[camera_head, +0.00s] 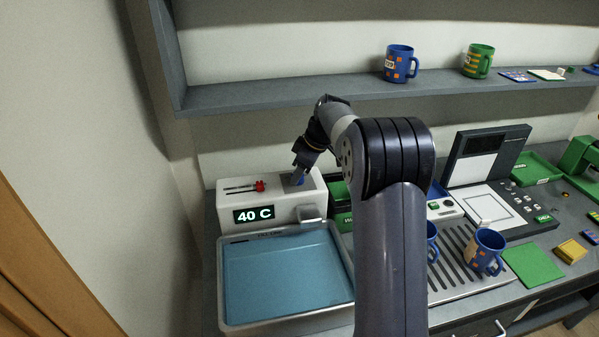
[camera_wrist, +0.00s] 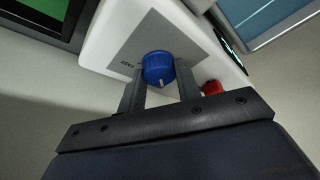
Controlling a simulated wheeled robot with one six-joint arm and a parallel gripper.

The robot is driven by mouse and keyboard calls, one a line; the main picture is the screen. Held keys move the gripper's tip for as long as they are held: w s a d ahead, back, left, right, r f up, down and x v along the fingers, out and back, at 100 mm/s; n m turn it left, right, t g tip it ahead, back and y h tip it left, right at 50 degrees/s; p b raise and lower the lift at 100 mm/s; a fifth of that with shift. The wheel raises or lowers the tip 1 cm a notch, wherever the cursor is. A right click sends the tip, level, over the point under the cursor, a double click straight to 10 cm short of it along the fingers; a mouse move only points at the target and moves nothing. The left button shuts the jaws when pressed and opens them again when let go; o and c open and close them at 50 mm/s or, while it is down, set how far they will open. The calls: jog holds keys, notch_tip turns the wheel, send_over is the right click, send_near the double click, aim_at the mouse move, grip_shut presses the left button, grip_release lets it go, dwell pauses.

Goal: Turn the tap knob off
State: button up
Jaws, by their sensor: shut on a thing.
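The blue tap knob (camera_wrist: 158,69) sits on a grey plate on top of the white tap unit (camera_wrist: 110,30). In the wrist view my gripper (camera_wrist: 160,80) has one finger on each side of the knob and is shut on it. A pale mark shows on the knob's near side. In the head view my gripper (camera_head: 298,176) reaches down onto the top right of the tap unit (camera_head: 285,198), and the knob (camera_head: 300,181) is partly hidden by it. The unit's display reads 40 C.
A red slider knob (camera_head: 260,186) is on the unit's left; it shows in the wrist view (camera_wrist: 212,87) near my right finger. A basin of blue water (camera_head: 285,275) lies in front. Blue mugs (camera_head: 485,250) stand on a rack at right. A shelf (camera_head: 300,97) runs above.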

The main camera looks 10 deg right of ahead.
jog(key=o, duration=1)
jog(key=shift+r, duration=0.1)
jog(key=b+v, duration=0.1)
jog(key=v, duration=0.9)
jog(key=shift+s+d+r, duration=0.15)
jog(key=shift+d+r, duration=0.05)
jog(key=shift+r, duration=0.05)
jog(key=p+x, duration=0.1)
jog(key=x, duration=1)
jog(key=shift+a, duration=0.1)
jog(key=shift+r, duration=0.1)
jog(key=shift+m, duration=0.3)
